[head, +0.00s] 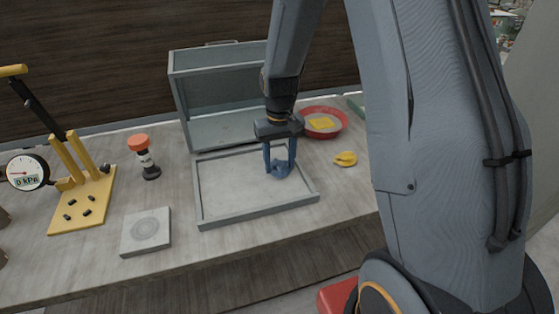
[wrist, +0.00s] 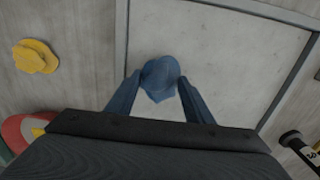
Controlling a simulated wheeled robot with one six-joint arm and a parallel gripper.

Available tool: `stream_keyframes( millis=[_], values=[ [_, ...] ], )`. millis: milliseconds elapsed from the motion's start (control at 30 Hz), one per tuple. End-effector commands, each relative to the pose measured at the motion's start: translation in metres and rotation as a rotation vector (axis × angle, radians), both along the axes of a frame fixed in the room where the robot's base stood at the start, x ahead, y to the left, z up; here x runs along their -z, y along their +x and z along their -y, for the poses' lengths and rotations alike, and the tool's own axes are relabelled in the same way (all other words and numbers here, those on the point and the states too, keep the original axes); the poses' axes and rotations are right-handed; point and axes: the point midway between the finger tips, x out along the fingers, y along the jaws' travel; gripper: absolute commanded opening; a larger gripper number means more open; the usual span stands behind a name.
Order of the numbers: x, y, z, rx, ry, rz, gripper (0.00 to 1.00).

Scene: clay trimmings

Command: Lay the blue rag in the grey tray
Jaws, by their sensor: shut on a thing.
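The blue rag (wrist: 160,77) is a small crumpled bundle between the fingertips of my gripper (wrist: 159,88). In the head view the rag (head: 279,171) is low over the right part of the grey tray (head: 205,190), inside its rim. My gripper (head: 280,160) points down and is shut on the rag. I cannot tell whether the rag touches the tray floor. The tray is shallow and otherwise empty. Its rim also shows in the wrist view (wrist: 122,40).
A grey open box (head: 215,75) stands behind the tray. A red bowl (head: 335,130) with a yellow piece and a yellow lump (head: 345,158) lie to the right.

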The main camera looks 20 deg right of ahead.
Motion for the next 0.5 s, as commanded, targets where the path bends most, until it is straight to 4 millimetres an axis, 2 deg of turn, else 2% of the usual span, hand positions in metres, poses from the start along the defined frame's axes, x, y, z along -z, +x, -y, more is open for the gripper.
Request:
stream_keyframes(
  millis=[400,433,500],
  values=[
    [0.006,0.0003,-0.0006,-0.001,0.0,0.001,0.29],
    [0.0063,0.0004,-0.0006,-0.001,0.0,0.001,0.49],
    [0.0057,0.0004,-0.0006,-0.001,0.0,0.001,0.61]
  ],
)
